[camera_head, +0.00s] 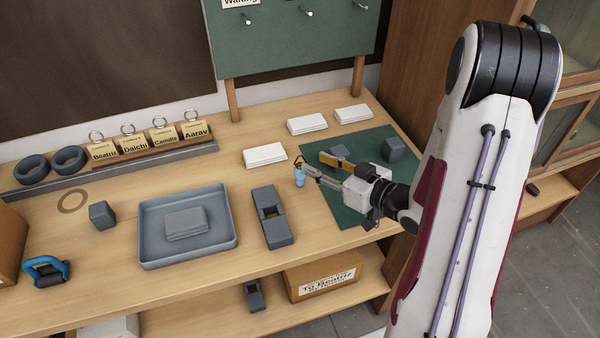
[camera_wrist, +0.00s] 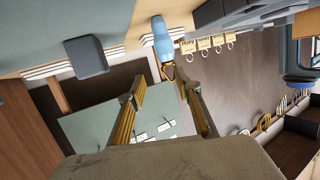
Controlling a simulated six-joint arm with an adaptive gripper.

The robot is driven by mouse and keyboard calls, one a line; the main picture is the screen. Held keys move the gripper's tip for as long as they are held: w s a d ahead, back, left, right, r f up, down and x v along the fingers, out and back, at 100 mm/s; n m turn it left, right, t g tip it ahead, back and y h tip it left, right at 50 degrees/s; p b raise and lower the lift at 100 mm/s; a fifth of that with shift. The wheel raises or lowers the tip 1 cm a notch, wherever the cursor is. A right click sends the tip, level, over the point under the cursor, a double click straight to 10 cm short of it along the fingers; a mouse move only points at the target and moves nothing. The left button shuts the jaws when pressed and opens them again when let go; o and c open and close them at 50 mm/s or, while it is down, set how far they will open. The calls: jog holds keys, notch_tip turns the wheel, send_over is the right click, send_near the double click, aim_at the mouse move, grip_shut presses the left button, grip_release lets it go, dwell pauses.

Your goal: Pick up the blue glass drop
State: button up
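The blue glass drop (camera_head: 299,178) is small and pale blue, with a brass-coloured loop at its top. It appears upright near the left edge of the green mat (camera_head: 349,206); I cannot tell whether its base touches a surface. My gripper (camera_head: 314,162) is low over the mat, its fingers apart and pointing left. One fingertip is close beside the drop's loop. In the wrist view, the drop (camera_wrist: 162,42) shows just beyond the fingertips, its loop nearer the right finger of my gripper (camera_wrist: 159,81). Nothing appears clamped between the fingers.
A grey block (camera_head: 393,149) stands on the mat behind my gripper. A dark grey slotted holder (camera_head: 273,217) and a grey tray (camera_head: 150,254) lie to the left. White stacks (camera_head: 265,155) line the back. A green board (camera_head: 290,50) with hooks stands behind. Bare wood shows between the holder and tray.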

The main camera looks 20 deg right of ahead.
aim_at(299, 164)
jog(key=shift+s+a+f+m+t+y, duration=0.2)
jog(key=shift+s+f+m+t+y, duration=0.1)
jog(key=shift+s+m+t+y, duration=0.35)
jog(key=shift+s+d+r+m+t+y, duration=0.15)
jog(key=shift+s+m+t+y, duration=0.25)
jog(key=shift+s+m, duration=0.25)
jog(key=shift+w, duration=0.1)
jog(key=shift+x, duration=1.3)
jog(key=shift+x, duration=2.6)
grip_shut()
